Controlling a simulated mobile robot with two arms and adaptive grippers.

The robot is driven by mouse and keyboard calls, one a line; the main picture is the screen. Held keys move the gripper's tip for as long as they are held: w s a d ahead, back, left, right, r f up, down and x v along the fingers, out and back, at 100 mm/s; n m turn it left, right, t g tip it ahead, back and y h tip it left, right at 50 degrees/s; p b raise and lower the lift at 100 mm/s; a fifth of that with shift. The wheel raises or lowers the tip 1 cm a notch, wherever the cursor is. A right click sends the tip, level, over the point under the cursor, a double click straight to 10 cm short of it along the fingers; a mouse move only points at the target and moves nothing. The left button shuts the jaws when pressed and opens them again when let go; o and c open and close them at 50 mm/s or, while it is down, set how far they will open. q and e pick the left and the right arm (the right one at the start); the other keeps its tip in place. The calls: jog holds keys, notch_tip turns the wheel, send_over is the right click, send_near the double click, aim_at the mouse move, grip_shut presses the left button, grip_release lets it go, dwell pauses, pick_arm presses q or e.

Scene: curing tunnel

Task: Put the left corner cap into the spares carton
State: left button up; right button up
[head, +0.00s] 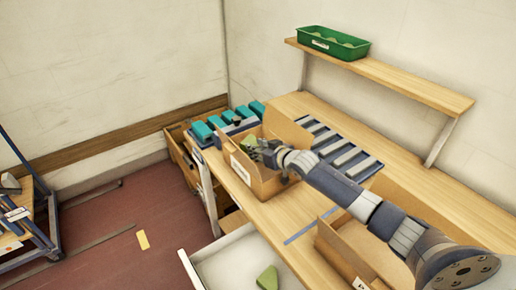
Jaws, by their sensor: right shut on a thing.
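My right gripper (268,157) is over the open cardboard carton (255,178), which stands on the wooden bench and has a white label too small to read. The gripper is shut on a pale green corner cap (250,145), which shows at its fingertips, at the carton's opening. I cannot tell whether the cap touches the carton. Another green corner cap (267,278) lies in the white drawer or tray (222,268) below the bench's front edge. My left gripper is not in view.
A second carton (341,248) stands on the bench at the right, partly behind my right arm. Racks with teal blocks (202,130) and grey bars (345,152) lie behind. A green bin (333,44) sits on the shelf (390,72) above. A blue-framed cart (40,225) stands at the left.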

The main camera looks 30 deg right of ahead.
jog(key=shift+f, duration=0.2)
jog(key=o, duration=0.9)
jog(key=shift+r, duration=0.35)
jog(key=v, duration=1.2)
jog(key=shift+r+b, duration=0.2)
jog(key=shift+b, duration=0.2)
